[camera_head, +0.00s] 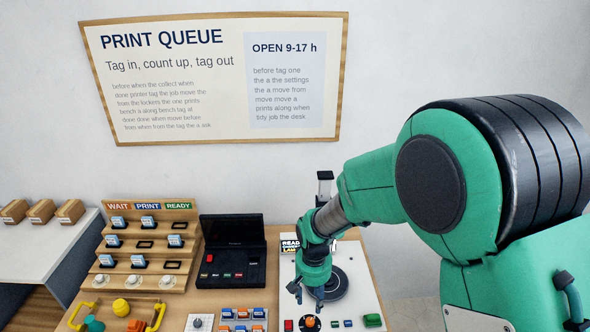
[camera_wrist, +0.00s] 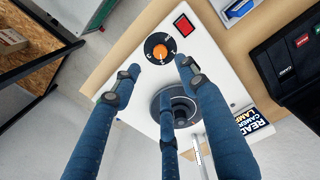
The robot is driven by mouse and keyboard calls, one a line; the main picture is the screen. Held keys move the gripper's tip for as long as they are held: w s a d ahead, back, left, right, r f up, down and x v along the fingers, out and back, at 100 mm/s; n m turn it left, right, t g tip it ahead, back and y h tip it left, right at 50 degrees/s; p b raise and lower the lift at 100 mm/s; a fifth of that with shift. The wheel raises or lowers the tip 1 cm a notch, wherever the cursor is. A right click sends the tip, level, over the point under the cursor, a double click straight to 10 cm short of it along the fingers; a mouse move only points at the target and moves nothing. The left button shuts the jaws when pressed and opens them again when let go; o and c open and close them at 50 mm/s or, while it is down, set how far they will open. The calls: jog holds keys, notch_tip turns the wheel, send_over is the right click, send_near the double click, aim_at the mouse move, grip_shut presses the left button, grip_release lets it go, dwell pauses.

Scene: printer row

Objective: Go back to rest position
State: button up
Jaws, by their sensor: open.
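My gripper (camera_head: 312,290) hangs at the end of my green arm above a white panel (camera_head: 371,300) on the bench. In the wrist view my gripper (camera_wrist: 160,85) shows blue fingers spread wide apart, with nothing between them. Beyond the fingers lies a dark round plate (camera_wrist: 185,110) on the white panel. An orange knob (camera_wrist: 159,50) and a red button (camera_wrist: 184,24) sit on the panel near the fingertips. The gap between fingertips and panel is hard to judge.
A stepped wooden rack (camera_head: 146,255) labelled WAIT, PRINT, READY stands left, beside a black console (camera_head: 232,245). Small coloured blocks (camera_head: 242,313) and yellow-handled items (camera_head: 158,316) lie in front. A white side table (camera_head: 40,245) holds brown blocks. A sign (camera_head: 215,80) hangs on the wall.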

jog(key=s+d+r+t, duration=0.1)
jog(key=s+d+r, duration=0.25)
jog(key=r, duration=0.55)
jog(key=s+d+r+t, duration=0.1)
jog(key=s+d+r, duration=0.3)
jog(key=r, duration=0.5)
jog(key=s+d+r+t, duration=0.25)
jog(key=s+r, duration=0.25)
jog(key=r, duration=0.4)
jog(key=s+d+r, duration=0.1)
jog(key=s+r, duration=0.2)
jog(key=s, duration=0.2)
jog(key=s+d+r+t, duration=0.1)
jog(key=s+d+r, duration=0.1)
jog(key=s, duration=0.4)
jog(key=shift+d+r, duration=0.25)
jog(key=shift+r, duration=0.15)
